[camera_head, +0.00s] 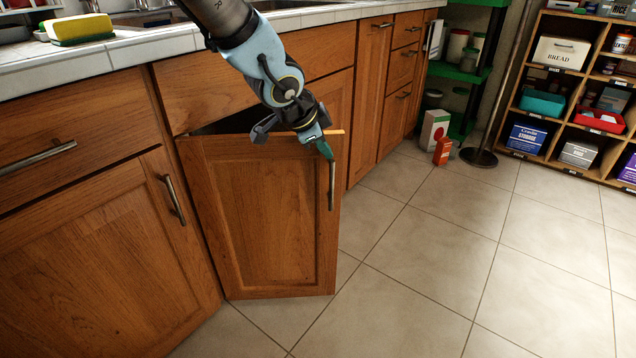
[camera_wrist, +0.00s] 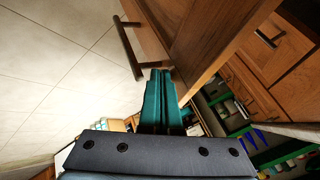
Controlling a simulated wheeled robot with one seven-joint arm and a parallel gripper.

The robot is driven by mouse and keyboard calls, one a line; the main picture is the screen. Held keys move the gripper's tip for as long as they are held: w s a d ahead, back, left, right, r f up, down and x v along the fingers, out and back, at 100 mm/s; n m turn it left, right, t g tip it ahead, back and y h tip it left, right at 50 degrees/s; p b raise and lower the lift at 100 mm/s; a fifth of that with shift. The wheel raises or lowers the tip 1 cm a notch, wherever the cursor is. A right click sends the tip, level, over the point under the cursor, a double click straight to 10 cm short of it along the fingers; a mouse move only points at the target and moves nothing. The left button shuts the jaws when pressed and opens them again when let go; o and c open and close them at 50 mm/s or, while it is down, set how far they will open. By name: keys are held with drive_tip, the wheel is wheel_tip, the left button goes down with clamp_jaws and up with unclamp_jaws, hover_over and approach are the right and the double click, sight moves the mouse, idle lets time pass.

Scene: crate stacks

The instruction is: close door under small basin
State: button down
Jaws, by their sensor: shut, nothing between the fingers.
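The wooden cabinet door (camera_head: 265,215) under the counter stands partly open, hinged at its left side, with a dark gap above its top edge. Its metal handle (camera_head: 332,186) is upright near the free right edge. My gripper (camera_head: 327,152) is at the top right corner of the door, close to its free edge, with its green fingers pointing down. In the wrist view, my gripper (camera_wrist: 161,80) has its fingers together, beside the door (camera_wrist: 210,35) and near the handle (camera_wrist: 128,48). Whether the fingers touch the door I cannot tell. The basin is mostly out of view.
A closed cabinet door (camera_head: 100,265) is at the left and more drawers (camera_head: 402,68) at the right. A green shelf (camera_head: 470,70), an orange box (camera_head: 442,151) and a wooden cubby rack (camera_head: 520,118) stand farther right. The tiled floor (camera_head: 440,260) before the door is clear.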

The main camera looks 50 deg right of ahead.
drive_tip(key=w+d+n+t+y, duration=0.1)
drive_tip(key=w+d+n+t, duration=0.1)
drive_tip(key=w, duration=0.5)
drive_tip(key=w+d+n+t+y, duration=0.1)
drive_tip(key=w+d+n, duration=0.3)
drive_tip(key=w+d, duration=0.2)
drive_tip(key=w+d+n+t+y+p, duration=0.1)
drive_tip(key=w+d+n, duration=0.3)
drive_tip(key=w, duration=0.6)
drive_tip(key=shift+w+t, duration=0.25)
drive_tip(key=shift+t, duration=0.55)
